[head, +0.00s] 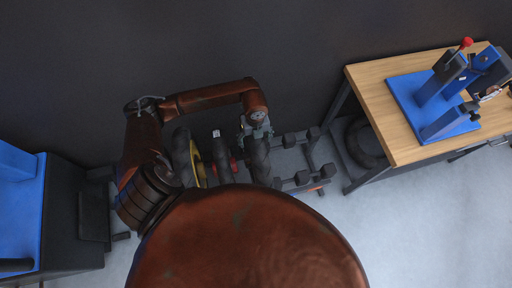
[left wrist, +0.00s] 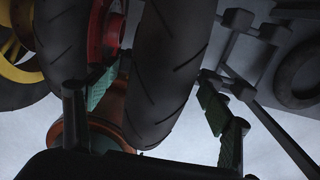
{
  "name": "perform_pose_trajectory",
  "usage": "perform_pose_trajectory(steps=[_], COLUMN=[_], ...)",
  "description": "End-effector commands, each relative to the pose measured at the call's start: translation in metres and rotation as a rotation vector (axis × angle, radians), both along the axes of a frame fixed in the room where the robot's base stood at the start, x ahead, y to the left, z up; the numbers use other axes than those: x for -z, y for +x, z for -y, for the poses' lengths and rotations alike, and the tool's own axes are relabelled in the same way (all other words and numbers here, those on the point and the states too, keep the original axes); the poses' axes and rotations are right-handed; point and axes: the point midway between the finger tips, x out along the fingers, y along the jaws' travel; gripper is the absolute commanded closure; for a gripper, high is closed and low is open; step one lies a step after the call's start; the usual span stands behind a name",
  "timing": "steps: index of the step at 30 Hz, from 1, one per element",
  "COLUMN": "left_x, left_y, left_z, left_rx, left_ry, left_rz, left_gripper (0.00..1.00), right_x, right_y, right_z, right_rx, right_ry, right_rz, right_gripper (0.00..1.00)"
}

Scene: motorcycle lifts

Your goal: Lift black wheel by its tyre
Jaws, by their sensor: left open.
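The black wheel (head: 259,160) stands upright on a low rack, at the right end of a row of wheels. In the left wrist view its dark treaded tyre (left wrist: 165,65) runs down between the two fingers. My left gripper (head: 256,122) is over the top of this wheel in the head view. In the left wrist view the gripper (left wrist: 155,100) is open, with one green-padded finger on each side of the tyre. A gap shows on the right side; contact on the left cannot be told. The wheel's rim is hidden. My right gripper is not in view.
A red-rimmed wheel (head: 223,160) and a yellow-rimmed wheel (head: 196,160) stand close on the left. Empty rack bars (head: 300,160) lie to the right. A wooden workbench (head: 400,130) with a blue fixture stands further right, with a tyre (head: 365,142) beneath. A dark wall is behind.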

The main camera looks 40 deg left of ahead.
Motion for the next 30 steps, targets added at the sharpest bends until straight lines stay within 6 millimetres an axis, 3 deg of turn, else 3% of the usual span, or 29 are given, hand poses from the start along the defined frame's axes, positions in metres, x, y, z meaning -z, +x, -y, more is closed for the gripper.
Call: perform_pose_trajectory(steps=[8, 30], left_x=[0.004, 0.004], left_y=[0.000, 0.000], left_z=[0.000, 0.000], left_rx=[0.000, 0.000], left_ry=[0.000, -0.001], left_rz=[0.000, 0.001], left_gripper=[0.27, 0.78], right_x=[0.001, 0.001], right_y=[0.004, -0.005], right_z=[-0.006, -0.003], right_rx=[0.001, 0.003], right_ry=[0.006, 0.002], right_rz=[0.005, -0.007], right_gripper=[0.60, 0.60])
